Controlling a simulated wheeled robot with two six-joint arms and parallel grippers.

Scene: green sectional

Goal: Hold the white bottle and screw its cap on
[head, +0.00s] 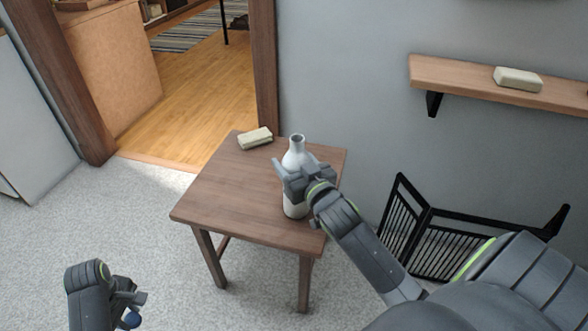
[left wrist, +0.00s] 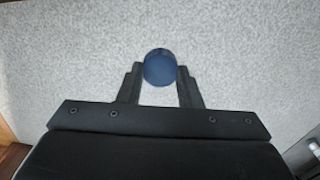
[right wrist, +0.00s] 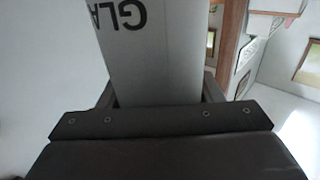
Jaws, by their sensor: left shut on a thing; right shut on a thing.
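The white bottle (head: 295,158) stands upright on the small wooden table (head: 230,193), its neck open at the top. My right gripper (head: 289,180) is shut around the bottle's middle. In the right wrist view the bottle (right wrist: 148,60) fills the space between the fingers, with dark letters on its side. The blue cap (left wrist: 160,68) is held between the fingertips of my left gripper (left wrist: 160,80), over the carpet. In the head view the left gripper (head: 134,306) is low at the left, well away from the table, and the cap (head: 132,320) shows only partly.
A pale block-like object (head: 255,138) lies at the table's back edge. A wall shelf (head: 460,80) with a pale block (head: 518,78) is at the upper right. A black metal rack (head: 440,240) stands right of the table. Carpet between the left gripper and table is clear.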

